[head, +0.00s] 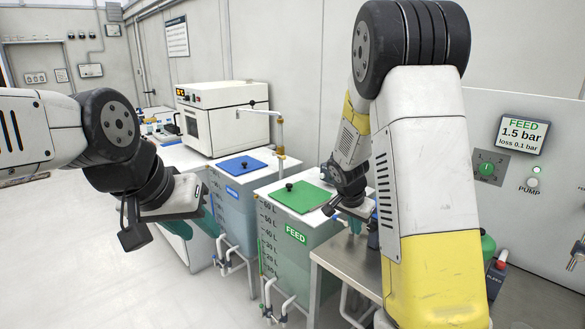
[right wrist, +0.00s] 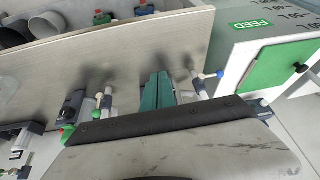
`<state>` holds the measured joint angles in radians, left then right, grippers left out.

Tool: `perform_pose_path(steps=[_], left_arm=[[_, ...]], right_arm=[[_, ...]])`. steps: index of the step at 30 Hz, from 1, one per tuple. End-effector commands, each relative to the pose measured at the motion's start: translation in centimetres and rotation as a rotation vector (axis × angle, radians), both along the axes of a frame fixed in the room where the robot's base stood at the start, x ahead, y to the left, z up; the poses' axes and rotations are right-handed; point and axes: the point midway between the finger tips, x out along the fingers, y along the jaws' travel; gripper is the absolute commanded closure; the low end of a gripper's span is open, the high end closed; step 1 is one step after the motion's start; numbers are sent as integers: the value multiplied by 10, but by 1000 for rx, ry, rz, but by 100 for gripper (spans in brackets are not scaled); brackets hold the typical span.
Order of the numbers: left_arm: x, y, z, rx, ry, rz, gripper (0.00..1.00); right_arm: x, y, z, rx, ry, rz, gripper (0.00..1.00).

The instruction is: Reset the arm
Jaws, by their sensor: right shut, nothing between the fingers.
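My left arm comes in from the left, with its gripper (head: 193,226) hanging over the floor in front of the blue-lidded tank. Its teal fingers show only in part past the white hand, so their gap is unclear. My right arm reaches down in the right half of the head view and bends back toward the wall. Its gripper (head: 355,225) is low beside the green-lidded tank, partly hidden behind my forearm. In the right wrist view the two teal fingers (right wrist: 158,90) lie together with nothing between them.
The FEED tank with a green lid (head: 300,196) and a blue-lidded tank (head: 241,165) stand close together, with pipes in front. A steel bench (head: 344,262) is under my right arm. A white oven (head: 212,118) stands behind. The floor at left is clear.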

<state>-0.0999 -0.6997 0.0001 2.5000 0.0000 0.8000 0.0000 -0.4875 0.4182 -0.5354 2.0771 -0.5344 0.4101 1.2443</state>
Motion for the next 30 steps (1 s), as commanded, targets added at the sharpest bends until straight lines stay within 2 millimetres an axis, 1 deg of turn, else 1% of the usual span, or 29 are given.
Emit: perform_pose_path(steps=[1,5,6,11,15,18,21,24,27,30], left_arm=[[0,0,0,0,0,0,64],[0,0,0,0,0,0,64],[0,0,0,0,0,0,64],[0,0,0,0,0,0,64],[0,0,0,0,0,0,64],[0,0,0,0,0,0,64],[0,0,0,0,0,0,64],[0,0,0,0,0,0,64],[0,0,0,0,0,0,64],[0,0,0,0,0,0,64]], right_arm=[[-14,2,19,40,-2,26,100],[-49,12,58,108,3,133,100],[-61,15,70,125,0,170,100],[-111,29,116,171,-31,336,100],[-158,41,150,174,-74,499,100],[-193,51,169,153,-108,615,100],[-222,59,180,123,-137,715,100],[-243,66,186,90,-157,790,100],[-255,70,189,70,-167,835,100],[-260,72,189,59,-170,856,100]])
